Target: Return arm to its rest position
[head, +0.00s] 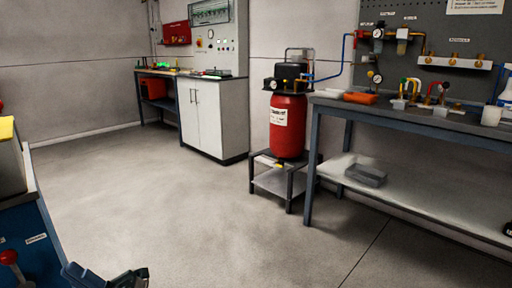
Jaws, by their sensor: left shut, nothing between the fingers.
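My left gripper (130,278) shows at the bottom edge of the head view, left of the middle. It is dark, low in the picture and cut off by the frame edge. It is shut and empty, with bare floor behind it. It touches nothing that I can see. My right gripper is not in the view.
A blue cabinet (40,245) with a red-knobbed lever stands close at the left. A red tank (288,127) stands on a low stand (272,182). A long workbench (420,122) with gauges and fittings is at the right. A white cabinet (205,118) stands at the back. The middle floor is clear.

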